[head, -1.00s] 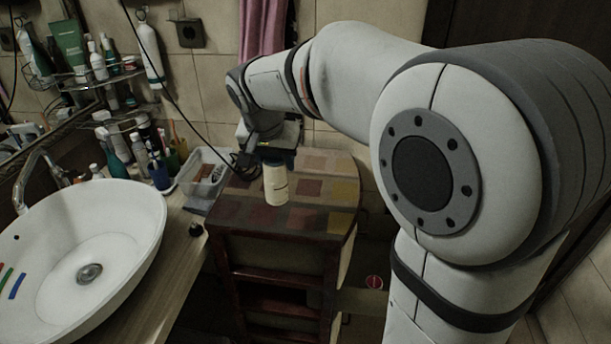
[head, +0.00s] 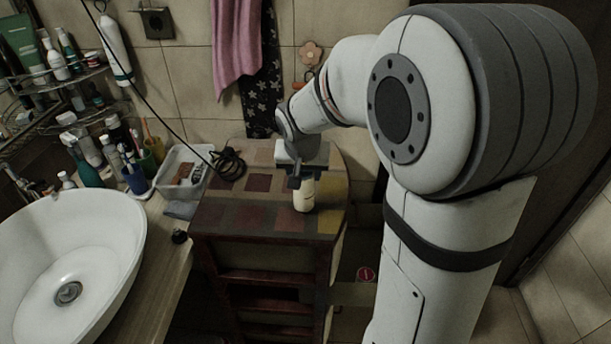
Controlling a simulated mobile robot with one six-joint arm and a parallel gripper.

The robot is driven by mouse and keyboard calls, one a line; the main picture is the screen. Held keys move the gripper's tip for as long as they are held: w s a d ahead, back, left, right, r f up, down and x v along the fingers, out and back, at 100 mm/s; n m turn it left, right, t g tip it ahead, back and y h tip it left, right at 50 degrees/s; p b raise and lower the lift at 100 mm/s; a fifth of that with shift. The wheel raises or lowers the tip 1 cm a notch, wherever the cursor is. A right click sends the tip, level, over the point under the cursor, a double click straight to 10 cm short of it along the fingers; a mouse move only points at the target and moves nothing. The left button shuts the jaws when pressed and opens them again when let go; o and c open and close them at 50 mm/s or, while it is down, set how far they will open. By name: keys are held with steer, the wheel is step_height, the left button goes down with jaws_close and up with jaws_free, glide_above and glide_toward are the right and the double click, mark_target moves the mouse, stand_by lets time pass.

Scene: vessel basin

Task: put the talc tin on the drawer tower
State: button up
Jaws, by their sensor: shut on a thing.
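The talc tin (head: 304,197) is a small cream-coloured cylinder, upright at the right part of the drawer tower's top. My gripper (head: 303,180) points down and is shut on its upper end. The tin's base appears at or just above the tiled top; I cannot tell if it touches. The drawer tower (head: 232,220) is dark reddish wood with a patchwork top of brown, red and yellow squares. Its open front shelves face me. My gripper's fingers are small and partly hide the tin's top.
A white basin (head: 100,232) stands on the wooden counter at the left. A clear plastic box (head: 183,172) and a coiled black cable (head: 228,164) lie near the tower's back left. Bottles crowd the wire shelves. The tower top's front and left are clear.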

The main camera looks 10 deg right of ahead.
steer(key=shift+f, duration=0.7)
steer(key=shift+f, duration=0.25)
steer(key=o, duration=1.4)
steer(key=shift+r, duration=0.1)
steer(key=shift+r, duration=0.5)
steer(key=b+v, duration=0.1)
steer(key=v, duration=1)
steer(key=s+f+n, duration=0.1)
steer(key=s+f, duration=0.1)
steer(key=s, duration=0.4)
steer(key=s+d+f+n+y, duration=0.1)
steer(key=s+f, duration=0.1)
steer(key=s, duration=0.4)
steer(key=s+f+n+g, duration=0.1)
steer(key=s+f, duration=0.1)
steer(key=s, duration=0.4)
steer(key=shift+s+d+f+n, duration=0.15)
steer(key=shift+d+f+n, duration=0.15)
steer(key=shift+d+f, duration=0.1)
